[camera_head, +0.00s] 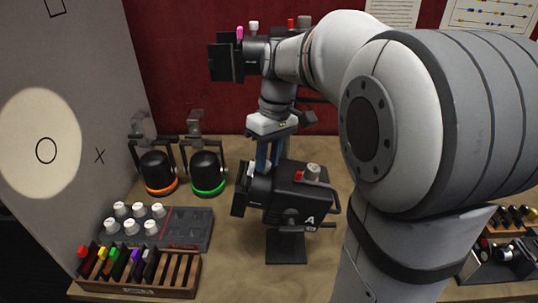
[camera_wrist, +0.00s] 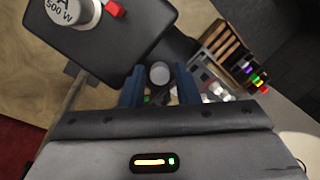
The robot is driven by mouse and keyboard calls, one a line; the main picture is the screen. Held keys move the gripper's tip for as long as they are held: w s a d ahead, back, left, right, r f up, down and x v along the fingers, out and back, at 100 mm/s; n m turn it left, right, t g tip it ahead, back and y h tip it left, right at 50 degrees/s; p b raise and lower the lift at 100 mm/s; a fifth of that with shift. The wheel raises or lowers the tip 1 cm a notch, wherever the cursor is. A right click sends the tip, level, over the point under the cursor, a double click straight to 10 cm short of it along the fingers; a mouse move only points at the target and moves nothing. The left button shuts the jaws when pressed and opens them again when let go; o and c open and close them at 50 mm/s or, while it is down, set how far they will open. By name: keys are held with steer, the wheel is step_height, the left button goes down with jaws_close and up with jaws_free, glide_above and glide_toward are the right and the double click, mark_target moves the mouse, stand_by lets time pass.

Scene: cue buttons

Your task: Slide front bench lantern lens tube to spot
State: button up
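The front bench lantern (camera_head: 300,190) is a black box marked A, with a grey knob and red switch on top, standing on the bench. Its front end with a dark shutter points left. My gripper (camera_head: 264,168) reaches down over that front part, its blue fingers pointing down. In the wrist view, the lantern body (camera_wrist: 100,40) is at upper left, marked 500 W. A round grey knob (camera_wrist: 160,73) shows between the fingertips of my gripper (camera_wrist: 159,78), with small gaps on both sides. The lens tube itself is mostly hidden, and I cannot tell whether the fingers touch it.
A cream light disc (camera_head: 30,130) with a small circle lies on the grey screen (camera_head: 100,60), beside an X. Two black lamps (camera_head: 157,170) (camera_head: 208,170), a knob panel (camera_head: 185,228) and a wooden filter rack (camera_head: 150,290) stand left. Another lantern (camera_head: 228,62) is behind.

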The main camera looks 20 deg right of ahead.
steer(key=shift+f, duration=0.1)
jaws_close()
stand_by(0.5)
